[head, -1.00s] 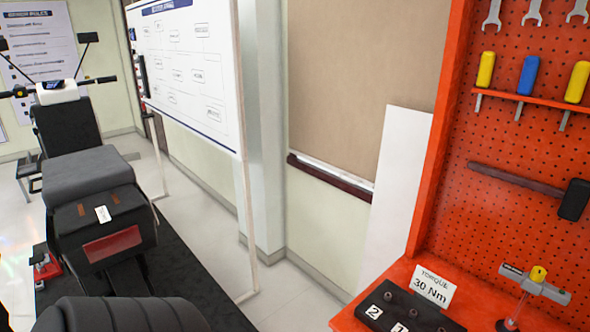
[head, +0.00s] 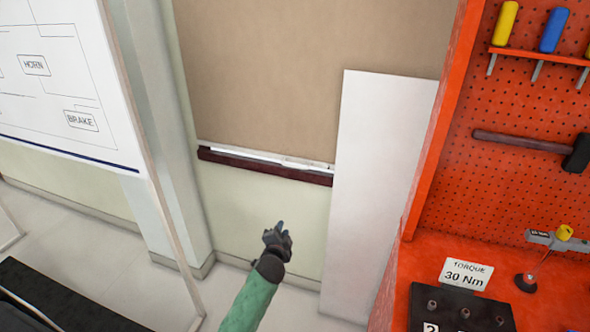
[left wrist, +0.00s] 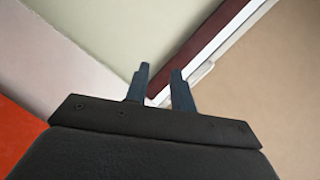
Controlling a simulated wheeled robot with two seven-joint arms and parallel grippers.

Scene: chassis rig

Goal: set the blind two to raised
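The blind (head: 300,70) is a plain beige sheet that hangs down over the window. Its pale bottom bar (head: 262,156) lies just above a dark red sill (head: 265,172). No label shows on it. My left gripper (head: 280,225) points up toward the sill, below the bar and apart from it in the head view. In the left wrist view, its two dark fingers (left wrist: 160,72) are spread with nothing held between them. The blind (left wrist: 285,90) fills the right side there, with the sill (left wrist: 200,48) alongside. My right gripper is out of view.
A white panel (head: 375,180) leans right of the blind, covering part of that side. An orange pegboard bench (head: 415,260) with a torque card (head: 466,274) stands further right. A whiteboard (head: 60,90) stands at left. The floor below the sill looks clear.

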